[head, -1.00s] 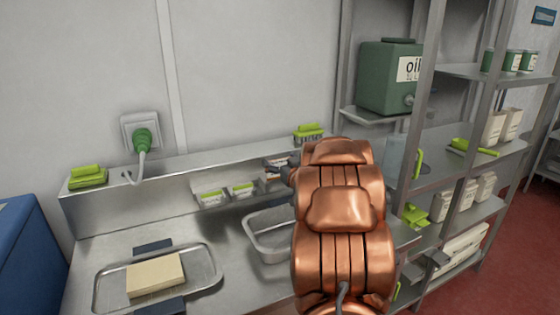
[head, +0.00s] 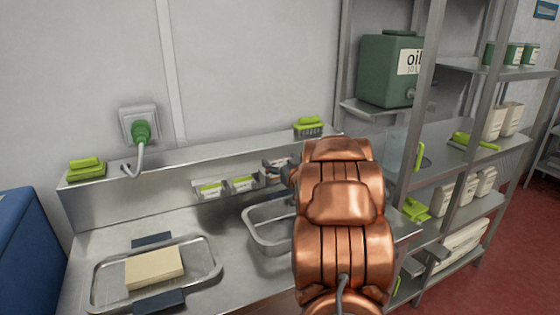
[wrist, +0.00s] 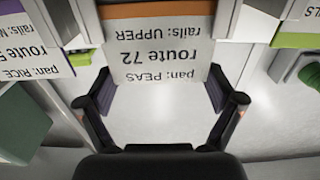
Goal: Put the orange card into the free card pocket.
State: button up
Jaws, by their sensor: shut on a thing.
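The orange card (wrist: 158,48) is white with an orange band and reads upside down "pan: PEAS, route 72, rails: UPPER" in the wrist view. My gripper (wrist: 160,90) is shut on its two side edges, with a dark finger on each side. In the head view my arm hides most of the gripper, and the held card (head: 275,166) shows just left of it, by the back ledge. I cannot tell which pocket is free, nor whether the held card touches one.
A steel basin (head: 262,238) lies below the pockets. A tray (head: 207,278) with a beige block is at left. A shelf rack with an oil container (head: 385,75) stands at right.

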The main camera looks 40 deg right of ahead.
jog(key=shift+f, duration=0.5)
dwell(0.4)
jog(key=o, duration=0.5)
jog(key=shift+v, duration=3.5)
